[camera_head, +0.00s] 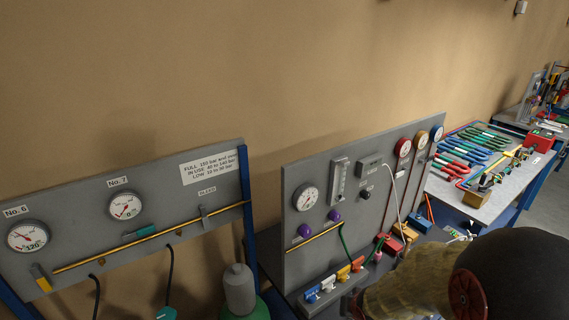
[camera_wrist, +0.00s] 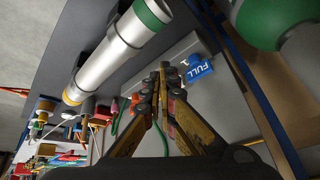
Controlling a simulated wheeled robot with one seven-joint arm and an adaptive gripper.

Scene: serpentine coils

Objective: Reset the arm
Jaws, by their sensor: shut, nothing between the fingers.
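My gripper (camera_wrist: 162,85) shows in the wrist view with its two yellow-and-black fingers closed together at the tips and nothing between them. Just past the fingertips is a blue tag marked FULL (camera_wrist: 198,68); I cannot tell whether they touch. In the head view, a dark rounded part and a yellowish part at the lower right look like my arm; the fingers are hidden there.
A silver cylinder with a green band (camera_wrist: 118,48) lies close left of the fingers in the wrist view. A green bottle (camera_head: 241,291) stands below the left gauge panel (camera_head: 75,240). The middle gauge panel (camera_head: 330,240) stands beside my arm. A tool-covered table (camera_head: 500,205) is farther right.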

